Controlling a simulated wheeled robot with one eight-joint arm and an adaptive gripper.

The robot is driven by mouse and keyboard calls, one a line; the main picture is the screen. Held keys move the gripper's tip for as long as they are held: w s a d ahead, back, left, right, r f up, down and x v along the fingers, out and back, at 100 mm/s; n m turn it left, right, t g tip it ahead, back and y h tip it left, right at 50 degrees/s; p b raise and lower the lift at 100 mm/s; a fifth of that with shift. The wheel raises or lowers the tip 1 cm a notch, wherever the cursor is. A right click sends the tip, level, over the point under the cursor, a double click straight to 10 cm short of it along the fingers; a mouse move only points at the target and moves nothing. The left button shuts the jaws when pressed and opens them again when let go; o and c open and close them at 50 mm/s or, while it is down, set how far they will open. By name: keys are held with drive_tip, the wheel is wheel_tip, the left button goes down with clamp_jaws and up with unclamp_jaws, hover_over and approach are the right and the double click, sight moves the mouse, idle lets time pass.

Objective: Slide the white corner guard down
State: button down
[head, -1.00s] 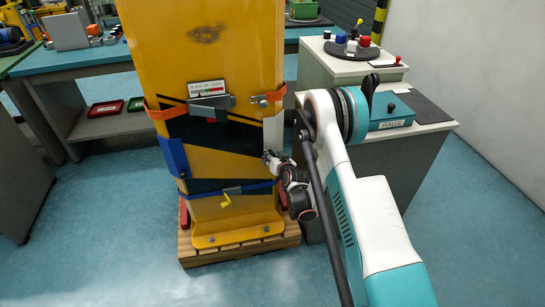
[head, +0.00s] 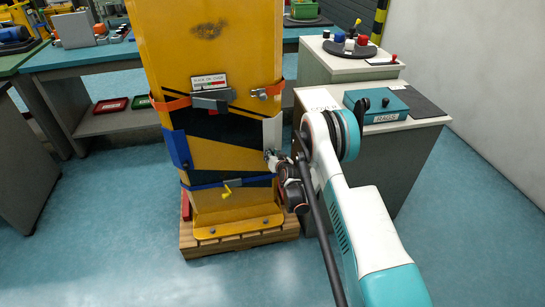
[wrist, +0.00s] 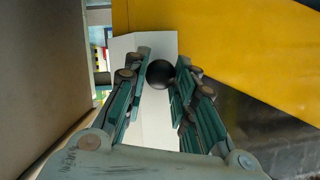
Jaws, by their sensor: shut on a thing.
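The white corner guard (head: 272,130) sits on the right edge of the yellow column (head: 222,62), below the orange strap and above the blue strap. In the wrist view it is a white plate (wrist: 155,125) with a round black knob (wrist: 160,74). My gripper (head: 268,156) is at the guard's lower end. In the wrist view my gripper's fingers (wrist: 162,82) are shut around the knob, one on each side. Part of the guard is hidden behind the fingers.
An orange strap (head: 170,105) with a grey latch (head: 211,100) and a blue strap (head: 203,186) cross the column. The column stands on a wooden pallet (head: 240,243). A grey cabinet with a teal box (head: 378,104) stands close at the right. Floor at the left is clear.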

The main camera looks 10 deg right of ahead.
drive_tip(key=shift+f, duration=0.15)
drive_tip(key=c, duration=1.3)
unclamp_jaws()
drive_tip(key=shift+f, duration=0.15)
approach(268, 135)
drive_tip(key=x, duration=0.5)
drive_tip(key=shift+d, duration=0.1)
